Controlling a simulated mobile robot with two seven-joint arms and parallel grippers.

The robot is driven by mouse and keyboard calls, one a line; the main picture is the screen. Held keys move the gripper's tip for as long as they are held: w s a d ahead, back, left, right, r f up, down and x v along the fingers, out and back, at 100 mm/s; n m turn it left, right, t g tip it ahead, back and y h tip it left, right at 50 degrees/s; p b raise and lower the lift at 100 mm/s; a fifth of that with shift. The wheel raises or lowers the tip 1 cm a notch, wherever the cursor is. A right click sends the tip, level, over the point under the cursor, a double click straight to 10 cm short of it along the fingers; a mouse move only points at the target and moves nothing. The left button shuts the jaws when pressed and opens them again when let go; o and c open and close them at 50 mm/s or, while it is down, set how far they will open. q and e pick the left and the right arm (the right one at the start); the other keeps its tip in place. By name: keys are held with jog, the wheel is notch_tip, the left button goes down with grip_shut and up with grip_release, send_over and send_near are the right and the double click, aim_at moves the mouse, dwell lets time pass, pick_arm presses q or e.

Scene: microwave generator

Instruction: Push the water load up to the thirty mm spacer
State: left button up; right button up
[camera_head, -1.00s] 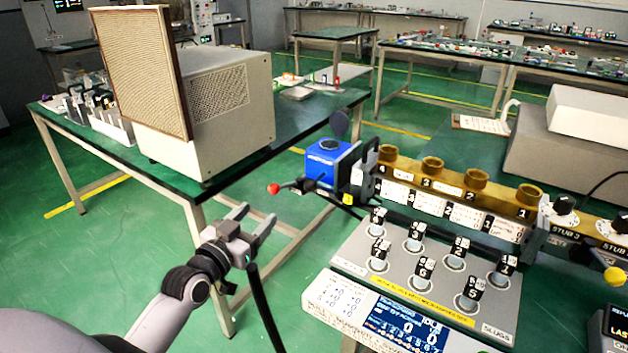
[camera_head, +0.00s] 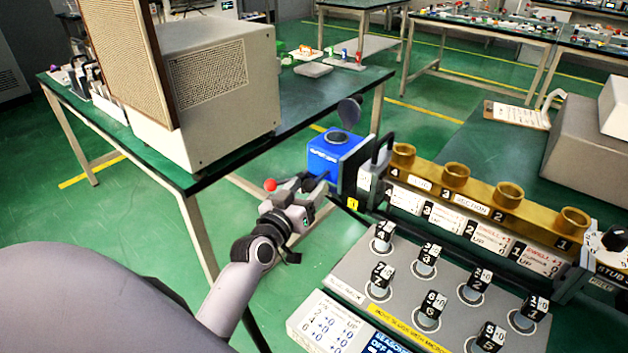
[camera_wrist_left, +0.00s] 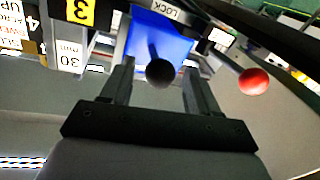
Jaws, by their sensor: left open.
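The blue water load (camera_head: 328,158) stands at the left end of the brass section in the head view. It also shows as a blue body (camera_wrist_left: 160,38) at the top of the left wrist view. The thirty mm spacer (camera_head: 364,181), with a white label, is just right of it; its "30 mm" label (camera_wrist_left: 69,56) shows in the wrist view. I cannot tell whether a gap lies between them. My left gripper (camera_head: 306,188) is open at the water load's near-left side. In the wrist view its fingers (camera_wrist_left: 157,68) flank a dark round knob (camera_wrist_left: 160,74); contact is unclear.
A red ball-ended lever (camera_wrist_left: 253,82) is beside the fingers; its ball (camera_head: 270,185) also shows in the head view. The brass section (camera_head: 480,190) and slug panel (camera_head: 400,272) are to the right. A green-topped table (camera_head: 300,105) with a beige cabinet (camera_head: 215,95) is behind left.

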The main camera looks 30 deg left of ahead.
aim_at(315, 180)
pick_arm(q)
jog(key=shift+w+a, duration=0.2)
jog(key=shift+w, duration=1.45)
pick_arm(e)
jog(key=shift+w+a, duration=0.1)
jog(key=shift+w, duration=0.05)
pick_arm(q)
grip_shut()
jog(key=shift+w+d, duration=0.1)
jog(key=shift+d, duration=0.05)
pick_arm(e)
jog(key=shift+r, duration=0.1)
